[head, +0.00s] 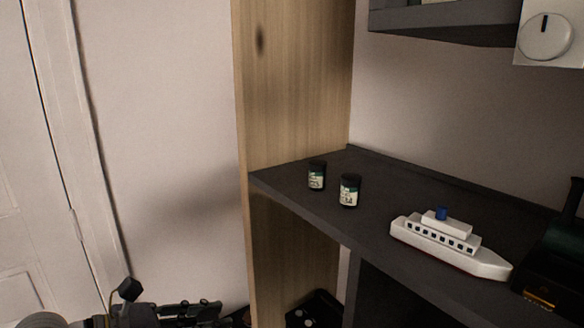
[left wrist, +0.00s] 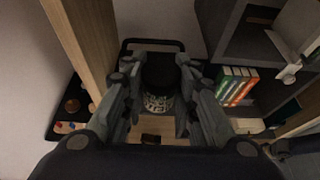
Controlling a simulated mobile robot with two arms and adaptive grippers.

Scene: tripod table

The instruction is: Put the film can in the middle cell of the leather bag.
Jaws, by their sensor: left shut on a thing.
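My left gripper (left wrist: 157,88) is shut on a dark film can (left wrist: 157,72), which sits between its fingers with black lid and pale lettered label showing in the left wrist view. The same gripper (head: 210,312) is low at the bottom left of the head view, where the can cannot be made out. Two other film cans, a left one (head: 317,176) and a right one (head: 349,191), stand upright on the dark shelf. A black loop (left wrist: 152,42) shows beyond the held can; I cannot tell whether it belongs to the leather bag. The bag's cells are not discernible. My right gripper is not in view.
A toy ship (head: 450,244) stands on the dark shelf (head: 385,219), right of the cans. A wooden upright panel (head: 290,90) borders the shelf. Several colored books (left wrist: 235,86) stand right of the gripper. A dark tray-like thing (head: 314,309) with small items sits low below the shelf.

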